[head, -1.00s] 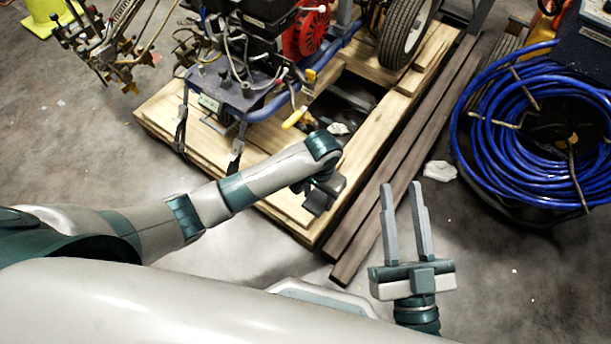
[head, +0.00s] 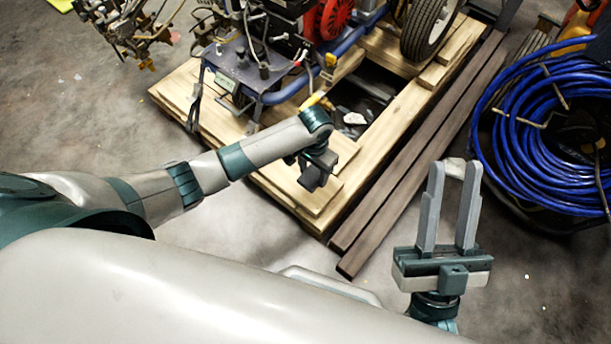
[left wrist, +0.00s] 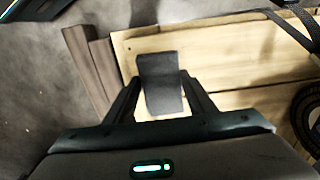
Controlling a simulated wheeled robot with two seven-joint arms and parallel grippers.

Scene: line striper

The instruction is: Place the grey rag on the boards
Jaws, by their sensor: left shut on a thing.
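The grey rag (left wrist: 160,78) is a dark grey strip between the fingers of my left gripper (left wrist: 160,98) in the left wrist view. That gripper is shut on it. In the head view my left gripper (head: 314,178) hangs over the front part of the pale wooden boards (head: 377,160), and the rag is hard to tell from the dark fingers there. The boards also show behind the rag in the left wrist view (left wrist: 235,55). I cannot tell whether the rag touches them. My right gripper (head: 450,205) is open and empty, right of the boards.
A striping machine with a blue frame (head: 270,97), red engine part and black wheel (head: 427,28) stands on the boards. Two dark brown planks (head: 412,182) lie along their right side. A blue hose coil (head: 510,140) is at right. Floor at front right is clear.

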